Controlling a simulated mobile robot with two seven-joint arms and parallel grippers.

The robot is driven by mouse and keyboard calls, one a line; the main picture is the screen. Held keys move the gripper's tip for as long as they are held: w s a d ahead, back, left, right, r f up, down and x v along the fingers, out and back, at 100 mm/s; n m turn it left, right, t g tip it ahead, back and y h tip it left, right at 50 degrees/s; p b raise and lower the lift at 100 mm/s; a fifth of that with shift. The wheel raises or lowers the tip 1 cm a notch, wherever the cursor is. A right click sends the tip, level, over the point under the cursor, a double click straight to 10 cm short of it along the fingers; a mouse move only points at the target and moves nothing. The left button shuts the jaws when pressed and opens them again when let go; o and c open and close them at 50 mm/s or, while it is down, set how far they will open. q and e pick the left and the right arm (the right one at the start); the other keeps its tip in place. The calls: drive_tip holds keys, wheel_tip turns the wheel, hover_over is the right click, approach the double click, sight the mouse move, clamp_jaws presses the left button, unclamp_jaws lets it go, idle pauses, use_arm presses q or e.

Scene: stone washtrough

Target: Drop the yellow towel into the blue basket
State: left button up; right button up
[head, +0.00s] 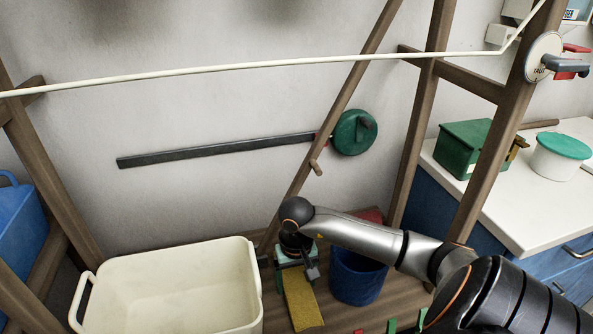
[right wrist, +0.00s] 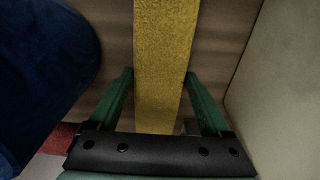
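The yellow towel (head: 302,303) is a long narrow strip in the head view, low between the cream tub and the blue basket. My right gripper (head: 298,268) is over its far end. In the right wrist view the towel (right wrist: 163,60) runs between the two green fingers (right wrist: 160,78), which stand apart along its edges. I see no clear squeeze on it. The blue basket (head: 352,282) stands just right of the towel, partly covered by my right arm. It also shows in the right wrist view (right wrist: 40,65) at the left. My left gripper is out of view.
The cream tub (head: 250,262) stands close left of the towel. A pale rail (head: 250,66) crosses above, and wooden posts (head: 415,130) frame the space. A white counter (head: 530,205) with a green box (head: 463,150) and a lidded tub (head: 560,158) is at the right.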

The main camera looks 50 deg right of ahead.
drive_tip(key=shift+o, duration=1.4)
drive_tip(key=shift+r, duration=0.1)
